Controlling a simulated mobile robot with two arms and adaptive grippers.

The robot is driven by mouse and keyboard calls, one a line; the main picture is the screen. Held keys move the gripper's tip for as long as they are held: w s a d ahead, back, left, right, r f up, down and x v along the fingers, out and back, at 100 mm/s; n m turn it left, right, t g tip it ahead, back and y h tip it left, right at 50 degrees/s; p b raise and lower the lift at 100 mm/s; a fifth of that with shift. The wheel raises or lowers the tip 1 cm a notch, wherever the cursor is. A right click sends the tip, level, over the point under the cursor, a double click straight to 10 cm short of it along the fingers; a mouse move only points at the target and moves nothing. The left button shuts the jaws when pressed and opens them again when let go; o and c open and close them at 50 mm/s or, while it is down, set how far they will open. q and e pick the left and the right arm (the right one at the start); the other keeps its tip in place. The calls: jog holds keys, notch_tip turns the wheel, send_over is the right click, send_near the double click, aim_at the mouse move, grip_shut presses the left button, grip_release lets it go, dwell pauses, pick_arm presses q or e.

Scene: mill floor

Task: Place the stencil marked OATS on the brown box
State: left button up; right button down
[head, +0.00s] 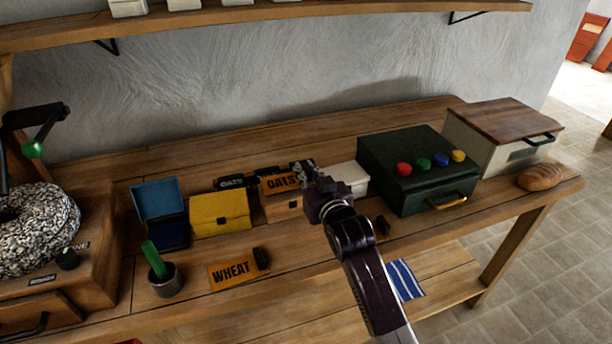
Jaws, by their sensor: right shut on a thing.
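The orange stencil marked OATS (281,183) is at the front of my right gripper (303,173), which is shut on it. The stencil is tilted up, with its lettering facing me. It is directly over or against the brown box (283,209), whose front shows below it. I cannot tell whether stencil and box touch. My right arm comes in from the lower right and hides part of the bench. My left gripper is not in view.
A black OATS piece (230,182) is behind the yellow box (220,213). A blue open box (160,210) stands left. The WHEAT stencil (235,270) lies in front, near a cup (165,281). A white box (350,178) and green case (405,170) stand right.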

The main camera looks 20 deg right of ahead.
jog(key=shift+f, duration=0.7)
jog(key=shift+f, duration=0.15)
jog(key=c, duration=2)
grip_release()
jog(key=shift+o, duration=0.2)
jog(key=s+r, duration=0.2)
jog(key=s, duration=1)
jog(key=shift+b, duration=0.4)
jog(key=shift+d, duration=0.1)
